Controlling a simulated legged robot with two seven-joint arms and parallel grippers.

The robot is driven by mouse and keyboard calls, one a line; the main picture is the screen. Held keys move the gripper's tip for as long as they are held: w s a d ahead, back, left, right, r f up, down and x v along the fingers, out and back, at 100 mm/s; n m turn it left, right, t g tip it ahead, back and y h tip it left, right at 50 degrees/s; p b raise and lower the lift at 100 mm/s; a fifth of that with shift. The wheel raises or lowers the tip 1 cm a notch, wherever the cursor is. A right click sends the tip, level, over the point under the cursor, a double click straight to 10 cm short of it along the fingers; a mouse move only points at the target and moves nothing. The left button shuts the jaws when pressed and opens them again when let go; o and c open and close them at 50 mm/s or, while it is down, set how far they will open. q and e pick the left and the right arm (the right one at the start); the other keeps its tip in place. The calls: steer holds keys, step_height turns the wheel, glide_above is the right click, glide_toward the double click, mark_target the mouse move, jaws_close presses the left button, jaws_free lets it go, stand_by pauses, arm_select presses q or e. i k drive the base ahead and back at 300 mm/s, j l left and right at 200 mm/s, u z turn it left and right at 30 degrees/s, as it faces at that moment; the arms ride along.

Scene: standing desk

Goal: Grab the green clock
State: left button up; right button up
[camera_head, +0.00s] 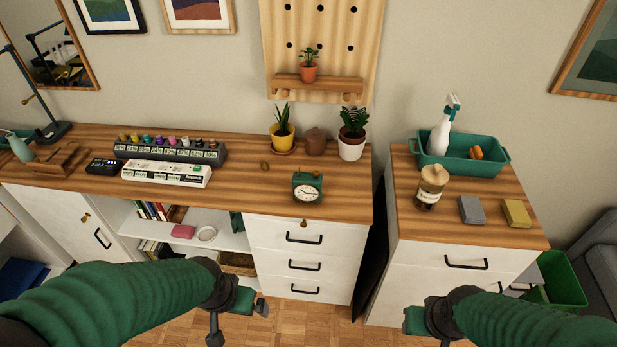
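The green clock (307,188) stands upright near the front edge of the left wooden desktop (240,205), with its white face toward me. My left gripper (238,322) is low in front of the cabinet, below and to the left of the clock. My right gripper (425,338) is low at the bottom right of centre, below and to the right of the clock. Both are well apart from the clock.
Potted plants (352,146) and a brown pot (315,141) stand behind the clock. A bottle rack (168,151) and white box (166,173) lie to its left. A gap separates the right cabinet, which holds a green tray (470,168), a jar (431,187) and sponges (516,213).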

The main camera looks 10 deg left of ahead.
mark_target(306, 183)
steer(key=i+j+u, duration=0.25)
steer(key=i, duration=0.4)
steer(key=i+l+u, duration=0.1)
steer(key=i+u, duration=0.2)
steer(key=i, duration=0.4)
